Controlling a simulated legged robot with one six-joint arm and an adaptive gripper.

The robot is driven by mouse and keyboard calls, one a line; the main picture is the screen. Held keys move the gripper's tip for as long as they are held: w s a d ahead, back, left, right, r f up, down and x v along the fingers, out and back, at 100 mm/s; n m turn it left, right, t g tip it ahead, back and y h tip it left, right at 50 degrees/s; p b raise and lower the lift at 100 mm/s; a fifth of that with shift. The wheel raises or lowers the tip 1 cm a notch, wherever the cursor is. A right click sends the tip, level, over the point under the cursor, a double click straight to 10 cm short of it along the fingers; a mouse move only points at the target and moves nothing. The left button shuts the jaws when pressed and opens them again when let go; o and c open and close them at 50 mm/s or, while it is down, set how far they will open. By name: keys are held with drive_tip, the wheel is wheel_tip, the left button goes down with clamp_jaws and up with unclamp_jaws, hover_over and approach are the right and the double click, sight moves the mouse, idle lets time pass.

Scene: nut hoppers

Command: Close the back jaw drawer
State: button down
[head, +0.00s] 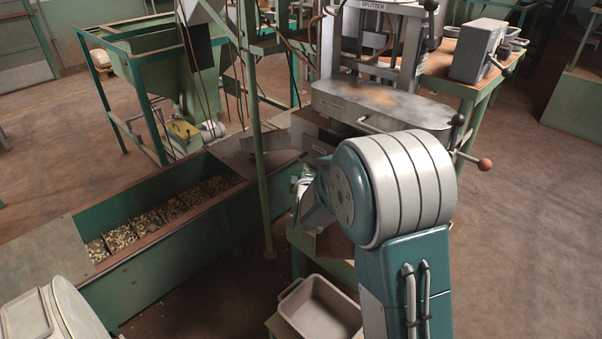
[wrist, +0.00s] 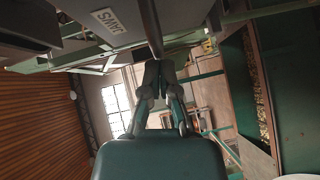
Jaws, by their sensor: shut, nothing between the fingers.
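A grey panel with a white "JAWS" label (wrist: 113,19) shows at the top of the wrist view, tilted in the picture. I take it for the jaw drawer, but cannot tell whether it is the back one or how far out it stands. My gripper (wrist: 158,68) is shut and empty, its fingertips close to the lower edge of that grey metalwork. I cannot tell whether they touch it. In the head view, my gripper (head: 300,205) is beside the green bench below the splitter, partly hidden by my arm. My arm also hides much of the bench front.
The splitter (head: 375,95) stands on the bench, with a red-knobbed lever (head: 484,164) to the right. A green trough of nuts (head: 170,215) lies left, near a thin green post (head: 257,125). A pale bin (head: 318,310) sits below the arm. The floor to the right is clear.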

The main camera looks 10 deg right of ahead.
sight(320, 159)
drive_tip(key=w+d, duration=0.1)
drive_tip(key=d, duration=0.1)
drive_tip(key=w+d, duration=0.2)
drive_tip(key=shift+w+d, duration=0.15)
drive_tip(key=shift+d, duration=0.2)
drive_tip(key=shift+a, duration=0.25)
drive_tip(key=shift+d, duration=0.15)
